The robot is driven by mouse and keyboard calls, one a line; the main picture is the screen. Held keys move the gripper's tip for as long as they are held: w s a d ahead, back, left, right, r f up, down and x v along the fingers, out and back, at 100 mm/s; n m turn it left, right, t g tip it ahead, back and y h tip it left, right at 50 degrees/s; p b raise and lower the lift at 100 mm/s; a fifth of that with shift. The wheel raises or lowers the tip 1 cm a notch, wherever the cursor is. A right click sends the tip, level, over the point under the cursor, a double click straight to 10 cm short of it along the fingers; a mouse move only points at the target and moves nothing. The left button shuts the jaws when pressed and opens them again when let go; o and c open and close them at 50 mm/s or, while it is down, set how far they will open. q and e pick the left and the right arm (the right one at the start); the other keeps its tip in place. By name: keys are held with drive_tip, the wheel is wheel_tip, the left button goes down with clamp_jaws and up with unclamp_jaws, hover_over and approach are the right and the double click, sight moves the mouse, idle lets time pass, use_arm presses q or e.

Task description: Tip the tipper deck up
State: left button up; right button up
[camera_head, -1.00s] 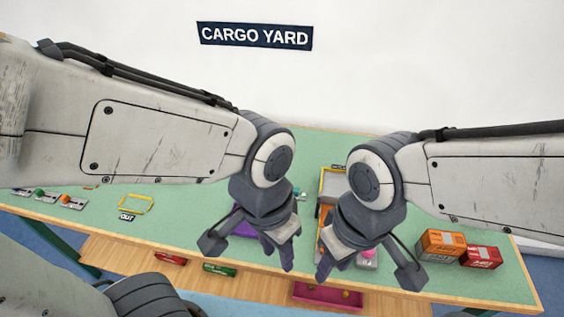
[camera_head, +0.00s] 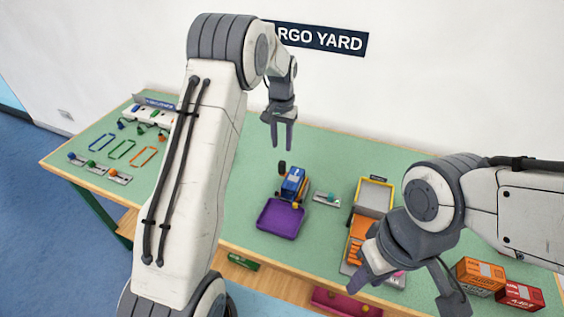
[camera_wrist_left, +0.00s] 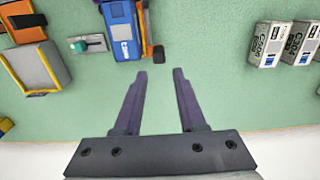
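A grey, yellow-rimmed deck (camera_head: 375,193) lies beyond an orange part (camera_head: 358,228) on the right half of the table. I take it for the tipper deck; it looks low, not raised. It also shows at the left of the left wrist view (camera_wrist_left: 38,66). A small plate with a teal-knobbed lever (camera_head: 327,198) sits between it and a blue machine (camera_head: 294,185). My left gripper (camera_head: 282,146) is open and empty above the table's back, behind the blue machine. My right gripper (camera_head: 362,284) covers part of the orange unit; its opening is unclear.
A purple tray (camera_head: 280,219) stands in front of the blue machine. Orange (camera_head: 480,272) and red (camera_head: 519,296) containers stand at the right. Coloured frames (camera_head: 122,149) and small levers (camera_head: 93,165) lie at the left. My left arm hides some of the table.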

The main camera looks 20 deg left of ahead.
sight(282, 162)
use_arm(q)
wheel_tip(282, 162, down, 9)
drive_tip(key=shift+d+r+p, duration=0.1)
drive_tip(key=shift+p, duration=0.3)
clamp_jaws()
idle(1.3)
